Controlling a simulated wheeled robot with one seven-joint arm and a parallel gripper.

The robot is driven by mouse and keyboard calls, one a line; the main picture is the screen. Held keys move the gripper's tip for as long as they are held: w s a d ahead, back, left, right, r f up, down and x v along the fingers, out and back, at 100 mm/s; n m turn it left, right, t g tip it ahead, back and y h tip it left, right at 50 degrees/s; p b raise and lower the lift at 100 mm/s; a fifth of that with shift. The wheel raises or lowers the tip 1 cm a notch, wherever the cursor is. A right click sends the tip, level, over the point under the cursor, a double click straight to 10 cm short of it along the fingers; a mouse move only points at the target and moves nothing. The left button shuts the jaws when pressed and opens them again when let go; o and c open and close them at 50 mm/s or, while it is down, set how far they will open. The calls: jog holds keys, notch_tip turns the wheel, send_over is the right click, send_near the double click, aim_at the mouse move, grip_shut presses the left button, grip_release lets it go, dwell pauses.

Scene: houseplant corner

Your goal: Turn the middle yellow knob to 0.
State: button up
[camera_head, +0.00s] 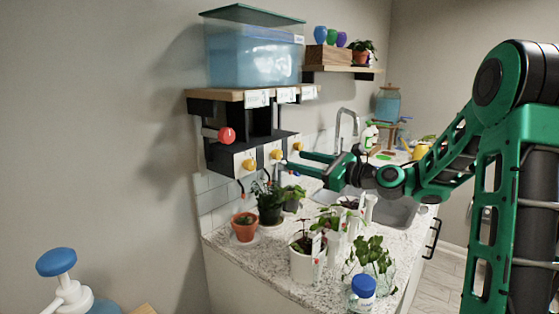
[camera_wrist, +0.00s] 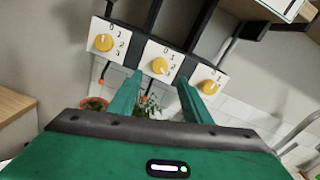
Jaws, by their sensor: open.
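The middle yellow knob (camera_head: 277,154) sits on a white dial plate on the front of the black wall unit. In the wrist view this knob (camera_wrist: 160,66) shows the numbers 0, 1 and 2 around its upper right; its exact setting is too small to read. My gripper (camera_head: 300,162) is open and empty, its fingers pointing at the knobs. In the wrist view its fingertips (camera_wrist: 160,80) lie to either side of and just below the middle knob, seemingly short of it. The left yellow knob (camera_wrist: 103,42) and right yellow knob (camera_wrist: 209,88) flank it.
A red knob (camera_head: 227,135) sticks out at the unit's left. A blue water tank (camera_head: 255,55) stands on the shelf above. Potted plants, including a terracotta pot (camera_head: 245,226) and a white pot (camera_head: 303,262), crowd the counter below.

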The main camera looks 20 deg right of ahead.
aim_at(280, 156)
jog(key=x, duration=0.7)
jog(key=shift+w+a, duration=0.15)
jog(key=c, duration=1.1)
